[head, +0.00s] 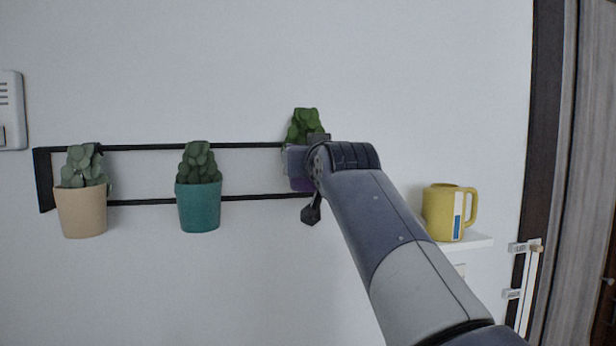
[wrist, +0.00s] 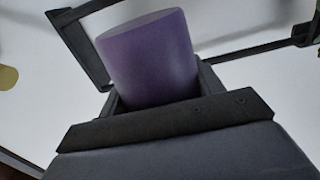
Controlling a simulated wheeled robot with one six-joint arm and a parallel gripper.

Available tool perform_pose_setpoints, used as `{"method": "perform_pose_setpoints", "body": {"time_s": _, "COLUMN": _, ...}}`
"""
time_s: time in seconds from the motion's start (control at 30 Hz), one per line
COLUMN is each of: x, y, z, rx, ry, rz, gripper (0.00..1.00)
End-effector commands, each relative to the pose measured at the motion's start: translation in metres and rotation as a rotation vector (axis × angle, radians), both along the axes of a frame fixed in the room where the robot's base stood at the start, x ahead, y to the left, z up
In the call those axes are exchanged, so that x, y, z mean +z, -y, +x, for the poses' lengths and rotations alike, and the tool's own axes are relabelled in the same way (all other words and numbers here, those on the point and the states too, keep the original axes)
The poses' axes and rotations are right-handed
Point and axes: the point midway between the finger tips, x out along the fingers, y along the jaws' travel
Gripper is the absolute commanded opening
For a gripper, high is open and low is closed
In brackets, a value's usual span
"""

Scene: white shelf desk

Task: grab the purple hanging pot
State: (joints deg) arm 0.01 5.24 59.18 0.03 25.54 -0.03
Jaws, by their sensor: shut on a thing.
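The purple hanging pot (head: 299,181) with its green plant (head: 305,122) shows at the right end of the black wall rack in the head view. My arm hides much of the pot there. In the wrist view the purple pot (wrist: 150,62) fills the upper middle, tilted in the picture, between the two fingers of my gripper (wrist: 155,95). My gripper is shut on the pot. The plant sits higher than the other two plants. Whether the pot still touches the rack is hidden.
The black rack (head: 140,147) holds a beige pot (head: 82,212) and a teal pot (head: 199,207), each with a plant. A yellow mug (head: 445,212) stands on a white shelf (head: 470,243) to the right. A white wall box (head: 11,110) is at far left.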

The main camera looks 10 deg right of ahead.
Motion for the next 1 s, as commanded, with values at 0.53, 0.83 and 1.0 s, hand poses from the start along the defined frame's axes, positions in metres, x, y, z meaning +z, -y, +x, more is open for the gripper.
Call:
{"method": "perform_pose_setpoints", "body": {"time_s": 0.53, "x": 0.064, "y": 0.000, "z": 0.000, "rx": 0.000, "ry": 0.004, "rz": 0.000, "gripper": 0.27}}
{"method": "perform_pose_setpoints", "body": {"time_s": 0.83, "x": 0.092, "y": 0.000, "z": 0.000, "rx": 0.000, "ry": 0.004, "rz": 0.000, "gripper": 0.27}}
{"method": "perform_pose_setpoints", "body": {"time_s": 1.0, "x": 0.105, "y": 0.000, "z": 0.000, "rx": 0.000, "ry": 0.004, "rz": 0.000, "gripper": 0.27}}
